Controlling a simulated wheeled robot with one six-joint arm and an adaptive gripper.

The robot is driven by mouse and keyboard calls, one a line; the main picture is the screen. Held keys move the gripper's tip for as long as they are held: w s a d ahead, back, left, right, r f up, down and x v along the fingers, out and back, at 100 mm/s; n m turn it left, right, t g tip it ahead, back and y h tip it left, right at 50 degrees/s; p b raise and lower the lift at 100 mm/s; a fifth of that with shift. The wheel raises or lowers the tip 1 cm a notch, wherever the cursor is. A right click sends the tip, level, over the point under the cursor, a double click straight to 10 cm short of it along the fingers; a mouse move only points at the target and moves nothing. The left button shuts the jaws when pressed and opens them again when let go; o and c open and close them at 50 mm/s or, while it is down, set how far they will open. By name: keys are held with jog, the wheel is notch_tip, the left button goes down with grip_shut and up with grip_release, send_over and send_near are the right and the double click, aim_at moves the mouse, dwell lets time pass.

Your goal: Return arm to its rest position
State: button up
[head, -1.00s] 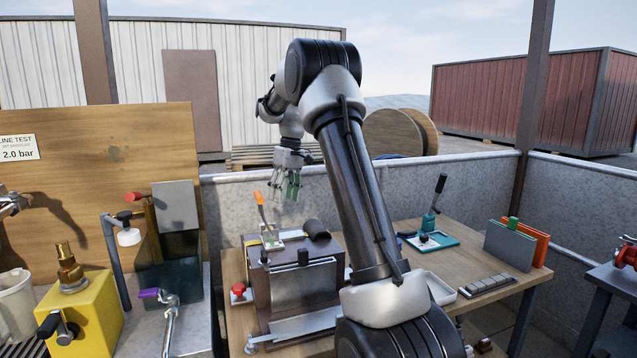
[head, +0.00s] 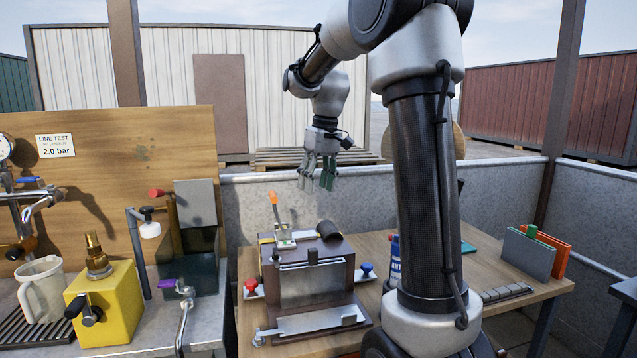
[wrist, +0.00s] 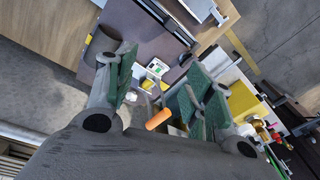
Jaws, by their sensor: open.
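My gripper (head: 319,172) hangs from my raised arm, fingers pointing down, in the head view. It is open and empty, above and behind the dark box-shaped fixture (head: 312,284) on the wooden bench. In the wrist view my gripper (wrist: 155,95) shows its green-padded fingers spread apart. An orange-tipped lever (head: 274,203) on top of the fixture stands below and left of the fingers, apart from them. The orange tip (wrist: 160,118) also shows between the fingers in the wrist view. My arm's thick dark link covers the middle of the bench in the head view.
A yellow block (head: 106,304) with a brass fitting and a white jug (head: 42,288) stand at the left. Grey and orange plates (head: 530,255) stand on the bench at right. A low grey wall (head: 480,190) runs behind. The air around my gripper is clear.

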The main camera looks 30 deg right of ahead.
dwell(0.6)
jog(key=s+a+f+t, duration=0.1)
jog(key=s+a+f, duration=0.1)
jog(key=s, duration=1.1)
jog(key=s+a+f+m+t+h, duration=0.1)
jog(key=s+a+t, duration=0.1)
jog(key=s, duration=1.1)
jog(key=shift+s+a+f, duration=0.25)
jog(key=shift+a+f, duration=0.1)
jog(key=shift+a, duration=0.2)
